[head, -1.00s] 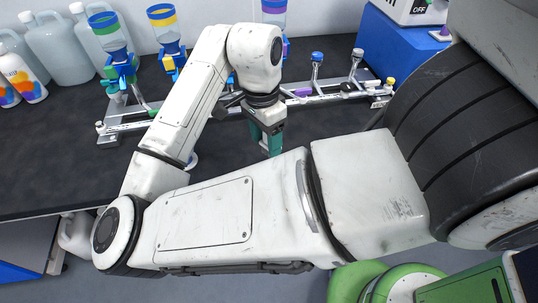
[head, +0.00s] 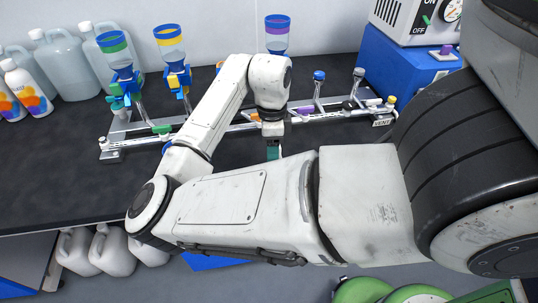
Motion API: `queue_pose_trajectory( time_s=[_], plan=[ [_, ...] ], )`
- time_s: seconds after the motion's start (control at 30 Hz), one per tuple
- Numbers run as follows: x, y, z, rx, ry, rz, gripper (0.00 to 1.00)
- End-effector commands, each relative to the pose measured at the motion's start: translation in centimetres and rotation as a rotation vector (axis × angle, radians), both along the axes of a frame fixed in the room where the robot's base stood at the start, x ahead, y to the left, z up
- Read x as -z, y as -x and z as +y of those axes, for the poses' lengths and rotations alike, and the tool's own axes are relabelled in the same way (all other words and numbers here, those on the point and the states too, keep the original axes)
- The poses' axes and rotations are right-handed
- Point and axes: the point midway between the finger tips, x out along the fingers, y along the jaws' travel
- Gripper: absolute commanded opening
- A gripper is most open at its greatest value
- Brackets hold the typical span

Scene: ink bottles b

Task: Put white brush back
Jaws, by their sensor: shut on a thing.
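My gripper (head: 273,152) points down over the dark bench, in front of the metal rail. Its teal fingers show only in part above my forearm, which hides their tips. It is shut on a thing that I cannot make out. I cannot pick out a white brush anywhere in the head view.
A metal rail (head: 235,128) with valves and tubes runs across the dark bench (head: 60,170). Funnels with green (head: 114,46), yellow (head: 169,40) and purple (head: 277,33) bands stand along it. Jugs (head: 65,65) stand back left; a blue box (head: 400,55) stands back right.

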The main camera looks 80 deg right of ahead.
Motion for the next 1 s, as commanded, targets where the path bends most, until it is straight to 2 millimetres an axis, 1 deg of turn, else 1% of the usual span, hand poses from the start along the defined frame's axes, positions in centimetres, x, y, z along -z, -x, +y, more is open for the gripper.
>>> queue_pose_trajectory(
  time_s=[0.1, 0.23, 0.3, 0.5, 0.93, 0.97, 1.0],
  plan=[
    [1.0, -0.5, -0.7, -0.001, -0.001, 0.001, 0.08],
    [1.7, -0.9, -1.2, -0.002, 0.000, 0.001, 0.08],
    [2.4, -1.1, -1.5, -0.002, -0.002, 0.000, 0.08],
    [4.8, -1.1, -1.4, -0.003, 0.000, 0.000, 0.08],
    [5.6, -1.1, -1.4, -0.002, 0.001, 0.001, 0.08],
    [5.5, -1.1, -1.4, -0.002, 0.001, 0.001, 0.59],
    [5.4, -1.1, -1.4, -0.002, 0.001, 0.001, 0.63]
  ],
)
